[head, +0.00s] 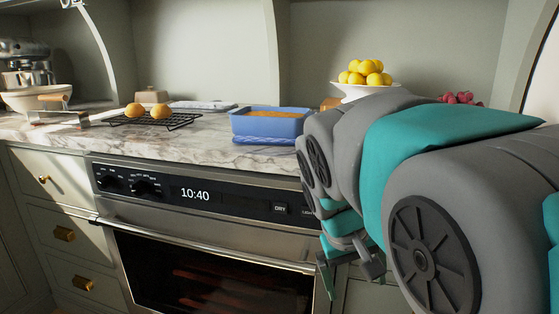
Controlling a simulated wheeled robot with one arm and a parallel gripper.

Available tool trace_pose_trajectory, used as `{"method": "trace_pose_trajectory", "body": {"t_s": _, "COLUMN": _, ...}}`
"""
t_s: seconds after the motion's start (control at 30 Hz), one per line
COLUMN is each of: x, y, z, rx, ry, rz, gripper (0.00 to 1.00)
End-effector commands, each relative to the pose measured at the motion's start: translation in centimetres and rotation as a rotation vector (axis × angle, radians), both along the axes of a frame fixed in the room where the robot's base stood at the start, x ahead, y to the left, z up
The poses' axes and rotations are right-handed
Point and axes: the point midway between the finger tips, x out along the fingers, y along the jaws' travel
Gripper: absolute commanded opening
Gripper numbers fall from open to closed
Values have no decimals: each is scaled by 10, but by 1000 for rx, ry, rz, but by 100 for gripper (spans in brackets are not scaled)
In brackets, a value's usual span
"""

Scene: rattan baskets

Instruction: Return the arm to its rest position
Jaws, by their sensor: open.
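My grey and teal arm fills the right side of the head view, in front of the counter. My gripper (350,272) hangs below the arm, beside the right edge of the oven front and lower than the countertop. Its fingers point down and are apart, with nothing seen between them. The folded arm links hide part of the gripper and the counter behind.
The marble countertop (220,152) holds a blue baking dish (268,127), a wire rack (125,121) with two round buns (160,111), and a stand of lemons (365,73). The oven (200,255) with its handle (200,247) is below. A mixer (25,62) stands far left.

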Motion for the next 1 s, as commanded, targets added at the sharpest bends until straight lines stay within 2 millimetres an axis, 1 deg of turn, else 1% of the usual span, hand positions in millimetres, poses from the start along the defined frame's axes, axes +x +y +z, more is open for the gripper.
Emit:
{"method": "trace_pose_trajectory", "body": {"t_s": 0.03, "x": -23, "y": -11, "z": -15, "rx": 25, "ry": 37, "rz": -22, "gripper": 100}}
{"method": "trace_pose_trajectory", "body": {"t_s": 0.1, "x": -53, "y": -19, "z": -36, "rx": 62, "ry": 85, "rz": -43, "gripper": 100}}
{"method": "trace_pose_trajectory", "body": {"t_s": 0.17, "x": -80, "y": -24, "z": -54, "rx": 94, "ry": 129, "rz": -60, "gripper": 100}}
{"method": "trace_pose_trajectory", "body": {"t_s": 0.2, "x": -98, "y": -26, "z": -65, "rx": 116, "ry": 157, "rz": -72, "gripper": 100}}
{"method": "trace_pose_trajectory", "body": {"t_s": 0.27, "x": -124, "y": -27, "z": -81, "rx": 148, "ry": 194, "rz": -87, "gripper": 100}}
{"method": "trace_pose_trajectory", "body": {"t_s": 0.3, "x": -141, "y": -27, "z": -91, "rx": 167, "ry": 219, "rz": -98, "gripper": 100}}
{"method": "trace_pose_trajectory", "body": {"t_s": 0.4, "x": -174, "y": -24, "z": -111, "rx": 213, "ry": 263, "rz": -116, "gripper": 100}}
{"method": "trace_pose_trajectory", "body": {"t_s": 0.5, "x": -197, "y": -20, "z": -124, "rx": 245, "ry": 291, "rz": -128, "gripper": 100}}
{"method": "trace_pose_trajectory", "body": {"t_s": 0.57, "x": -205, "y": -18, "z": -129, "rx": 255, "ry": 303, "rz": -132, "gripper": 100}}
{"method": "trace_pose_trajectory", "body": {"t_s": 1.0, "x": -205, "y": -18, "z": -129, "rx": 255, "ry": 303, "rz": -132, "gripper": 100}}
